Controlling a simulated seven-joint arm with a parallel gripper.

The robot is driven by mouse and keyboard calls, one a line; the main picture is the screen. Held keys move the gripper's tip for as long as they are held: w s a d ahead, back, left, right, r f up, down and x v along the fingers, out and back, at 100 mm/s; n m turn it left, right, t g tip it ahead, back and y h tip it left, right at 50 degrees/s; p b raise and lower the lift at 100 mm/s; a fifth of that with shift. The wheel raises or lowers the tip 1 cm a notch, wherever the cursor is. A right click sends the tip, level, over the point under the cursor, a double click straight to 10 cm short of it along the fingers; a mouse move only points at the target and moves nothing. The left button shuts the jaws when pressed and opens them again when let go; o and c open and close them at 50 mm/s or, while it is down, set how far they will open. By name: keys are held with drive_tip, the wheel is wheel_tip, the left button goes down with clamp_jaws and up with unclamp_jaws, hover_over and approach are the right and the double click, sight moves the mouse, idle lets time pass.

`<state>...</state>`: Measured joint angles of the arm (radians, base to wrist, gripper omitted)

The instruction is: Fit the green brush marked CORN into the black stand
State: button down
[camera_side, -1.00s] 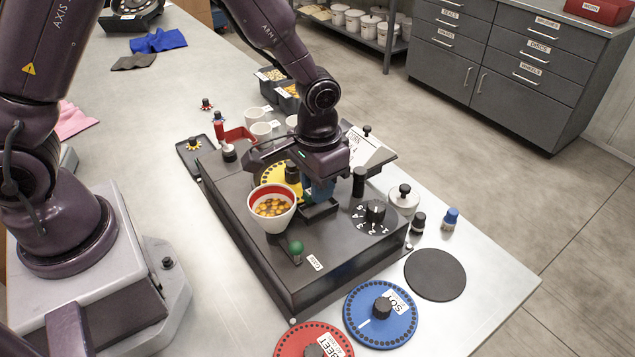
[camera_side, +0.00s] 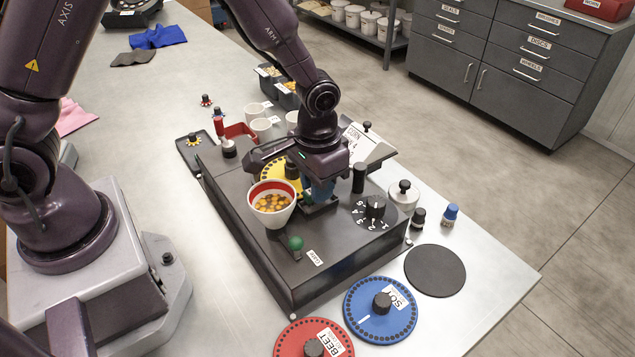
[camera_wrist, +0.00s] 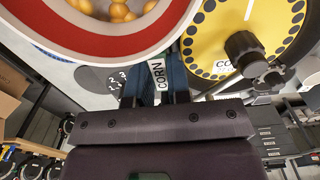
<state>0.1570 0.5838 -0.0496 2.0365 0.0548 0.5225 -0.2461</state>
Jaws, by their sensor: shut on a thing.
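My gripper (camera_side: 319,192) is over the middle of the dark seed meter housing, pointing down, with its blue fingers close together. In the wrist view my gripper (camera_wrist: 155,92) is shut on the brush (camera_wrist: 157,80), whose white CORN label shows between the fingers. Little of the brush's green shows. In the side view the fingers hide the brush. The black stand (camera_side: 322,210) is a low dark block on the housing, directly under the fingers. The fingers reach down close to it. Whether the brush touches the stand or sits in it cannot be told.
A white cup with a red rim and yellow seeds (camera_side: 271,205) stands just left of my gripper. A yellow disc (camera_side: 277,170) is behind it. A black post (camera_side: 358,178) and a numbered dial (camera_side: 375,210) are to the right. A green-knobbed lever (camera_side: 296,243) is in front.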

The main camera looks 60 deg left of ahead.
drive_tip(key=shift+f, duration=0.45)
idle(0.3)
drive_tip(key=c, duration=0.8)
unclamp_jaws()
drive_tip(key=shift+o, duration=0.2)
drive_tip(key=shift+r, duration=3)
drive_tip(key=shift+r, duration=0.2)
drive_tip(key=s+a+r+t, duration=0.2)
drive_tip(key=s+a+r, duration=0.1)
drive_tip(key=s+r, duration=0.5)
drive_tip(key=s+a+r+t, duration=0.3)
drive_tip(key=s+r, duration=0.4)
drive_tip(key=r, duration=0.3)
drive_tip(key=shift+s+a+r+t, duration=0.3)
drive_tip(key=shift+s+a+r, duration=0.1)
drive_tip(key=shift+a, duration=0.15)
